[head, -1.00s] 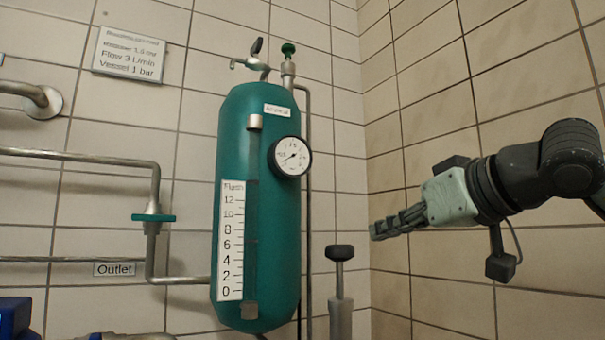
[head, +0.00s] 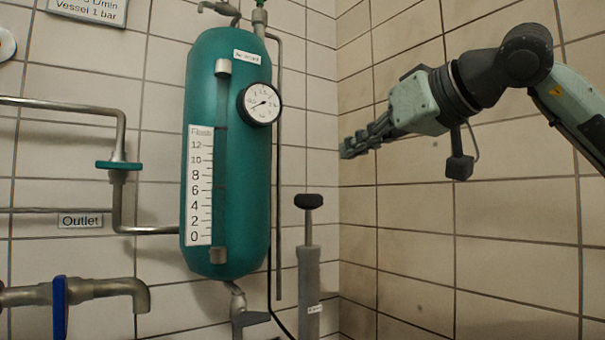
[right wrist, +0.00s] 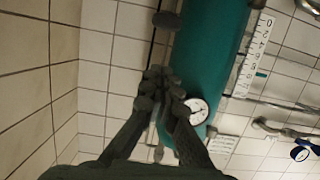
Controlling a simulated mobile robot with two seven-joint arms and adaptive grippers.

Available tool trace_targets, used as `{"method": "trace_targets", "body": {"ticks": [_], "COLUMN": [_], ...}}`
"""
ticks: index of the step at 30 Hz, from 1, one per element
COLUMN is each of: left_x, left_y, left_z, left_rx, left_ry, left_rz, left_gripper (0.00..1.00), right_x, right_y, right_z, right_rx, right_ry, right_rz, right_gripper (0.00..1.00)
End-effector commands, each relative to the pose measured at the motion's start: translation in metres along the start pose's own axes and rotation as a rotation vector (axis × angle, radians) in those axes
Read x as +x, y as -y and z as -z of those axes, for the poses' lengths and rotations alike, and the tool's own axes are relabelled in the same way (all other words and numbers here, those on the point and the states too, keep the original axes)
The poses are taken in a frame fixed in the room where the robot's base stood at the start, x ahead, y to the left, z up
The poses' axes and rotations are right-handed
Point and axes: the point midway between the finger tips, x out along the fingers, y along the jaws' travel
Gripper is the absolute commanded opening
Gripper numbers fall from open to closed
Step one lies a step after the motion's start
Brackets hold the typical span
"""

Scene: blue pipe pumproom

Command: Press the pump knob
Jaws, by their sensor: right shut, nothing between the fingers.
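The pump is a grey upright cylinder (head: 309,290) with a thin rod and a black knob (head: 308,201) on top. It stands just right of the green tank (head: 230,150). My right gripper (head: 347,148) is shut and empty, above and to the right of the knob in the head view, with its fingers pointing left. In the right wrist view the shut fingertips (right wrist: 160,82) show in front of the wall and the tank (right wrist: 213,50). A dark round knob (right wrist: 166,19) shows beyond them at the top, apart from the fingers. My left gripper is out of view.
The tank carries a round gauge (head: 260,104) and a level scale (head: 198,185). A pipe with a green valve handle (head: 118,166) runs at the left. A tap with a blue lever (head: 60,305) is at lower left.

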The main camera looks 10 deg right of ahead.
Motion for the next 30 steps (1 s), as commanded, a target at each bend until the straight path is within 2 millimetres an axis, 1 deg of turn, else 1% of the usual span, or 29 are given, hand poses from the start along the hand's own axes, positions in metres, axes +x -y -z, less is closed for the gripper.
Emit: {"method": "trace_targets", "body": {"ticks": [3,6,14,17,20,23,30], "left_x": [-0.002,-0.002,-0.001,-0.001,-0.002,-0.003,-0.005], "left_y": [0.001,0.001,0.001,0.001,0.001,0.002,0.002], "left_z": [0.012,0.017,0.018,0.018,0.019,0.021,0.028], "left_rx": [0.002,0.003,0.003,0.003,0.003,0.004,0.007], "left_ry": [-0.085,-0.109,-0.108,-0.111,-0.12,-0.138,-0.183], "left_rz": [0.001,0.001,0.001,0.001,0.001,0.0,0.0], "left_gripper": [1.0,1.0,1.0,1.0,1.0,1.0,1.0], "right_x": [-0.005,-0.006,-0.006,-0.001,0.01,0.029,0.081], "right_y": [0.0,0.0,0.0,0.0,0.001,0.001,0.001], "right_z": [0.012,0.016,0.015,0.015,0.014,0.014,0.014], "right_rx": [-0.001,-0.003,-0.002,-0.001,-0.001,0.0,-0.001], "right_ry": [0.0,0.002,0.002,0.003,0.005,0.006,0.005], "right_rz": [0.002,0.002,0.002,0.003,0.003,0.004,0.003], "right_gripper": [0.0,0.0,0.0,0.0,0.0,0.0,0.0]}}
